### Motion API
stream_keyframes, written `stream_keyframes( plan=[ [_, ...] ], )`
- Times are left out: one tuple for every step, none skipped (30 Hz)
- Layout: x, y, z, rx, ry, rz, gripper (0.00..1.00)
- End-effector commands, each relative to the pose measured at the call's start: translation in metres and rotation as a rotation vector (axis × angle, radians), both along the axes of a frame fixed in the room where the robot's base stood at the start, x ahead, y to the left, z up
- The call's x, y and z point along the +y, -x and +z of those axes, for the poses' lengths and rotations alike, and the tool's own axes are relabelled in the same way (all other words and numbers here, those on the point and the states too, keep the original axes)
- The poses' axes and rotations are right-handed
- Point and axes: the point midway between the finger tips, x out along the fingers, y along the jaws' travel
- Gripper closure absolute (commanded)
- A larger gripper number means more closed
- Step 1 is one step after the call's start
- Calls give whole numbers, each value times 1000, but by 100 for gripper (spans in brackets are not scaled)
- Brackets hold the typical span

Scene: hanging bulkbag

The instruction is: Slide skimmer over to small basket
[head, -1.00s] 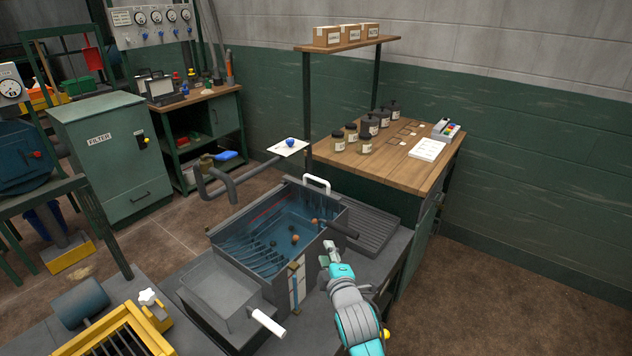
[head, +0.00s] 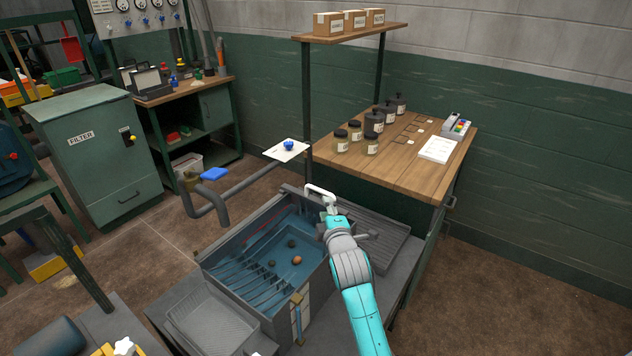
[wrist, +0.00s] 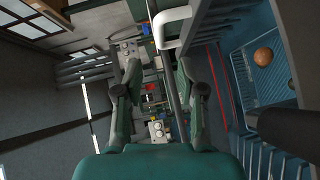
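A white U-shaped handle (head: 321,192) stands at the back rim of the blue-lined tank (head: 222,272); it looks like the skimmer's handle, but I cannot see what it joins. It also shows at the top of the wrist view (wrist: 172,30). My gripper (head: 330,208) is beside this handle, above the tank's right rim. In the wrist view my gripper (wrist: 158,75) has its two fingers spread apart, with the handle just beyond them and nothing clearly held. A small grey basket (head: 212,322) is at the tank's near left end. Its white handle (head: 256,353) is cut off by the picture's lower edge.
A brown ball (head: 297,260) and dark balls lie in the tank. A dark cylindrical bar (head: 365,235) crosses the right rim, near my arm. A ribbed tray (head: 372,228) lies right of the tank. A wooden bench (head: 400,172) with jars stands behind.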

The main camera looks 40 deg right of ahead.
Motion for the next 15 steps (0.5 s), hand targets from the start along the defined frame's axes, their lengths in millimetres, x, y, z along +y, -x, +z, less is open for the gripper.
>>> stream_keyframes(
  plan=[
    [0, -1, 0, 0, 0, 0, 61],
    [-1, -2, -1, 1, 0, 0, 61],
    [-2, -4, -1, 1, 0, 0, 61],
    [-3, -6, -1, 1, 0, 0, 61],
    [-5, -9, -1, 0, -1, 0, 61],
    [-7, -14, -2, 0, -1, 0, 61],
    [-9, -17, -3, 0, -1, 0, 61],
    [-11, -21, -3, 0, -1, 0, 61],
    [-14, -28, -3, -1, 0, 0, 61],
    [-16, -32, -4, -1, 0, 0, 61],
    [-19, -37, -5, 0, -1, 0, 61],
    [-22, -44, -6, 0, -1, 0, 61],
    [-25, -49, -7, 0, -1, 0, 61],
    [-27, -54, -7, 0, -1, 0, 61],
    [-30, -60, -8, -1, 0, 0, 61]
  ],
)
